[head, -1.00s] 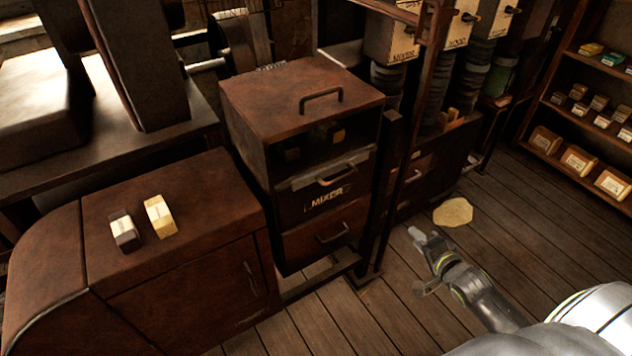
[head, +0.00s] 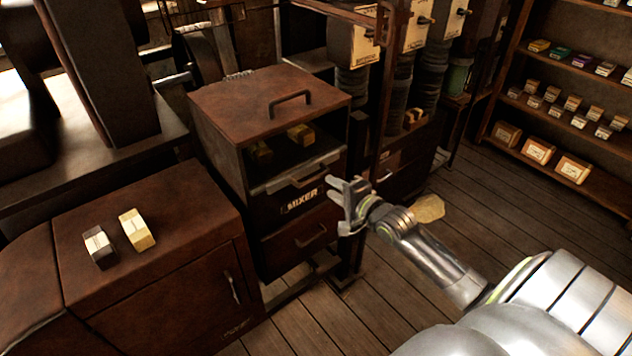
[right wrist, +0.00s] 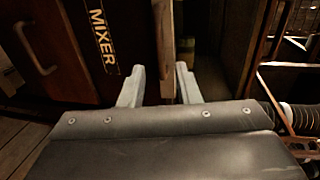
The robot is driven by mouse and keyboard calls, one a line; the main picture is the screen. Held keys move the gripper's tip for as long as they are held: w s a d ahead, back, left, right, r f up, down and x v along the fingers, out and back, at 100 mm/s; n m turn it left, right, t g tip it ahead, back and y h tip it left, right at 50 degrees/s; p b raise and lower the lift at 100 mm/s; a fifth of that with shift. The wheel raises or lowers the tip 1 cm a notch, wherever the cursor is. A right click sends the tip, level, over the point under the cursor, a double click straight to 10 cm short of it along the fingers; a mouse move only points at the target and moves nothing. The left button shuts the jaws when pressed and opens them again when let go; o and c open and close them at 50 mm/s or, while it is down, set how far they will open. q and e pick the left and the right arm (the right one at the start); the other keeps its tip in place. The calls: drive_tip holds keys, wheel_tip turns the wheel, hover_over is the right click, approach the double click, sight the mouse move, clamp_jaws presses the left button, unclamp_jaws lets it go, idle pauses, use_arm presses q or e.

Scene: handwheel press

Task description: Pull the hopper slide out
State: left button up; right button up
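Several pale hopper boxes with printed labels hang at the top of the head view: a near one (head: 352,48), a middle one (head: 414,32) and a far one (head: 458,20). A dark knob (head: 425,20) sticks out of the middle box, and another knob (head: 464,12) out of the far one. The near box is partly behind a rusty post. I cannot tell which hopper the task names. My right gripper (head: 340,192) is open and empty, below the hoppers, in front of the mixer cabinet. In the right wrist view its fingers (right wrist: 158,88) are apart. My left gripper is not in view.
The mixer cabinet (head: 225,125) has a top handle and front drawers. Shelves (head: 590,165) stand right.

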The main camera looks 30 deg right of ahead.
sight(316, 176)
drive_tip(key=b+x, duration=0.1)
drive_tip(key=x, duration=0.7)
drive_tip(key=shift+s, duration=0.1)
clamp_jaws()
